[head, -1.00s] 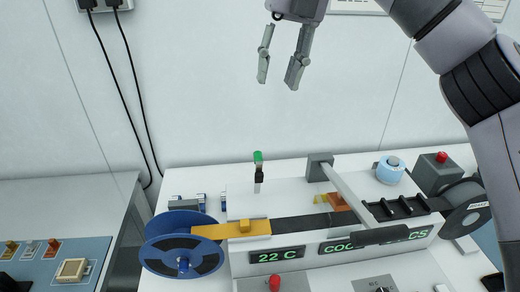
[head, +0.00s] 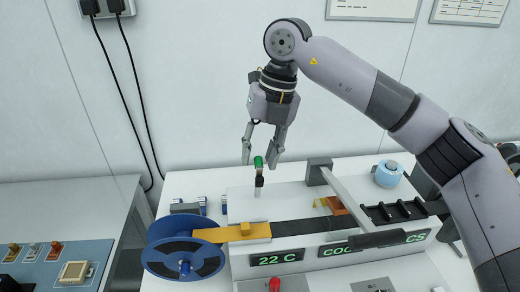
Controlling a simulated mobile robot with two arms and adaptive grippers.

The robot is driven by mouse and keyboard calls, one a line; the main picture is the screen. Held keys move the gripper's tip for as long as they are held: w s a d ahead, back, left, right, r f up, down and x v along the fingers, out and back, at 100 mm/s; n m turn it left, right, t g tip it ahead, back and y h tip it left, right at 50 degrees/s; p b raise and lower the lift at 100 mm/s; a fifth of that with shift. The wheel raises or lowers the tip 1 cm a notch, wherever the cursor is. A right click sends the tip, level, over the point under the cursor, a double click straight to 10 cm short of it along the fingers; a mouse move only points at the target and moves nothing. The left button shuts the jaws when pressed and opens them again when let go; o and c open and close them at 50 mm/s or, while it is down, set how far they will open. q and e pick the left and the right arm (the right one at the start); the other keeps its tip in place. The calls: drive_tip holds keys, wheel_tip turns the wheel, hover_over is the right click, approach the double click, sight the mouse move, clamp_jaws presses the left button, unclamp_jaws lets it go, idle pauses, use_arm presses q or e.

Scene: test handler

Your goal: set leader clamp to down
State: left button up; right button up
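The leader clamp is not labelled in view. An upright lever with a green tip (head: 258,162) and a dark section stands at the back of the white machine (head: 300,203), behind the yellow block (head: 247,231) on the tape track; I cannot tell if it is the clamp's handle. My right gripper (head: 260,160) points down with its fingers open, one on each side of the green tip. I cannot tell whether they touch it. My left gripper is not in view.
A blue reel (head: 184,252) stands at the machine's left, with orange tape running to the track. A grey bar (head: 343,193) slants over the track on the right. A blue tape roll (head: 388,174) sits behind. Displays (head: 277,257) line the front.

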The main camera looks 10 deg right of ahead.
drive_tip(key=shift+c, duration=0.4)
clamp_jaws()
idle(0.5)
